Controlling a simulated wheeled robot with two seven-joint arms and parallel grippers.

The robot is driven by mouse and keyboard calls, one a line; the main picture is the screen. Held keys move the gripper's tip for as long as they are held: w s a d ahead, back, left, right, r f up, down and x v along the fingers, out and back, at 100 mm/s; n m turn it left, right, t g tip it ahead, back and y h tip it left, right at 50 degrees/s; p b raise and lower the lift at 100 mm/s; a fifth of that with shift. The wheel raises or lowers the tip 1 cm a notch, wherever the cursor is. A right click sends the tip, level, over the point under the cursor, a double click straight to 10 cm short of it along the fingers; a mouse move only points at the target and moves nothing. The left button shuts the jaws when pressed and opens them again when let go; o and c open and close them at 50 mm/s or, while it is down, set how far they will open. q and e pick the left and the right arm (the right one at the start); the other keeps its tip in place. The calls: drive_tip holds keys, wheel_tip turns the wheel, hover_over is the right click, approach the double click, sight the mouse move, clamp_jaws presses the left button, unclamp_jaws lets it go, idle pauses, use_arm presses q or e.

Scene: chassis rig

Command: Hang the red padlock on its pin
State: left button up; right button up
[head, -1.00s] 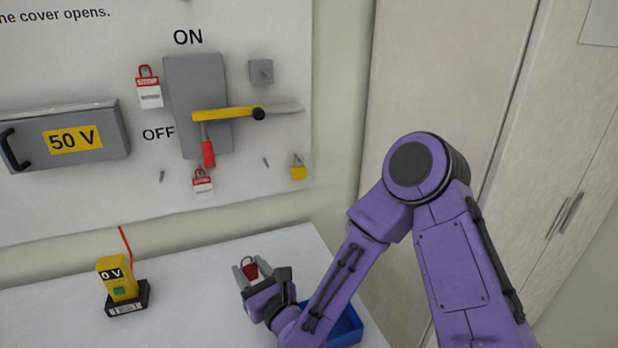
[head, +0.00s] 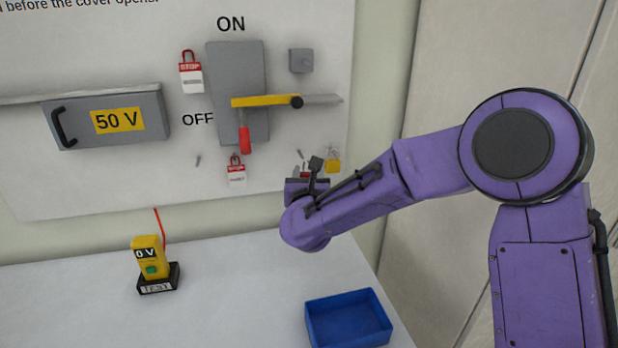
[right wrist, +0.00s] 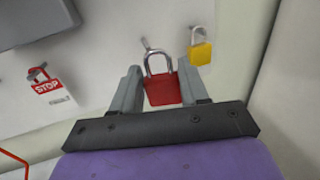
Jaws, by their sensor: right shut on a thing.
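The red padlock (right wrist: 163,90) is between the fingers of my right gripper (right wrist: 160,80), shackle up, in the right wrist view. In the head view the right gripper (head: 308,168) is near the board's lower right, and only a bit of the red padlock (head: 305,174) shows. A thin bare-ended pin (right wrist: 145,43) stands just above and left of the shackle's top; it also shows in the head view (head: 299,154). The shackle appears below the pin, but I cannot tell the depth gap. My left gripper is not in view.
A yellow padlock (head: 333,165) hangs close to the right of the pin. A red-and-white STOP tag (head: 236,172) hangs to the left. Another bare pin (head: 197,160) is further left. A blue tray (head: 348,320) and a yellow meter (head: 149,257) stand on the table.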

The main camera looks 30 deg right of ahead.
drive_tip(key=w+d+f, duration=0.1)
drive_tip(key=w+d, duration=0.1)
drive_tip(key=w, duration=0.5)
drive_tip(key=shift+w, duration=0.4)
idle(0.5)
drive_tip(key=o, duration=1.2)
